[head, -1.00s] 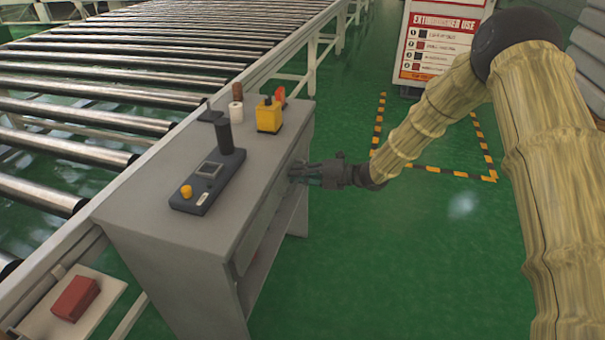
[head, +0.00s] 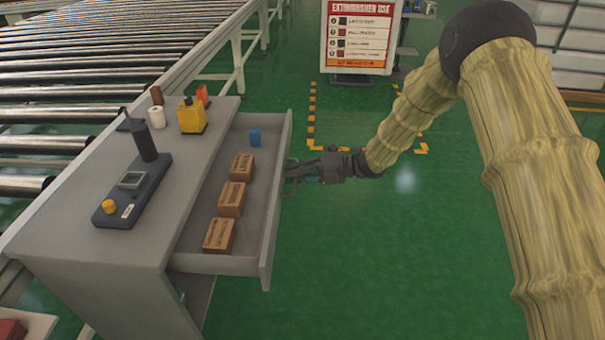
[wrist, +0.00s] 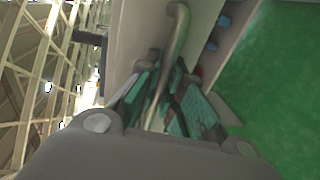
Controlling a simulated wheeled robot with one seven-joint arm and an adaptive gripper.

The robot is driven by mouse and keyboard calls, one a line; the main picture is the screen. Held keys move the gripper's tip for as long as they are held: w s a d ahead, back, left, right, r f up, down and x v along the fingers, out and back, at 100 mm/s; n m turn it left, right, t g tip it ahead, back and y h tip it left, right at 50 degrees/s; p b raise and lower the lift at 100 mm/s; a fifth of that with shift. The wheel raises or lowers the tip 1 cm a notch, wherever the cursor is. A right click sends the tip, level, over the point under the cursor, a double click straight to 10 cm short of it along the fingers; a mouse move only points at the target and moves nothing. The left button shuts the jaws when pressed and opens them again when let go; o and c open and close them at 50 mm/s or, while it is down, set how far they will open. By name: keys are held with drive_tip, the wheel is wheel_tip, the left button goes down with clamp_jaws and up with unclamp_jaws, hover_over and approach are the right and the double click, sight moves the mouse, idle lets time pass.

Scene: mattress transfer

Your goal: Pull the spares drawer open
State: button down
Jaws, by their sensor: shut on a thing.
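The spares drawer (head: 273,215) stands pulled out from the right side of the grey cabinet (head: 165,262) in the head view. Inside it lie three brown boxes in a row and a small blue item (head: 255,137) toward the far end. My gripper (head: 292,178) is at the outer face of the drawer front. In the wrist view, the gripper's teal-padded fingers (wrist: 160,100) are closed around the drawer's bar handle (wrist: 181,35). In the head view the handle is mostly hidden by the fingers.
On the cabinet top are a black device with a yellow knob (head: 130,190), a yellow block-like item (head: 191,116), a white roll (head: 156,117) and an orange item. A roller conveyor (head: 85,85) runs behind. An extinguisher sign (head: 362,35) stands at the back. Green floor to the right is clear.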

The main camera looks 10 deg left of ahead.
drive_tip(key=shift+d, duration=0.2)
drive_tip(key=c, duration=1.8)
unclamp_jaws()
drive_tip(key=shift+d, duration=0.1)
drive_tip(key=v, duration=1.2)
drive_tip(key=shift+f, duration=0.1)
drive_tip(key=shift+w, duration=0.1)
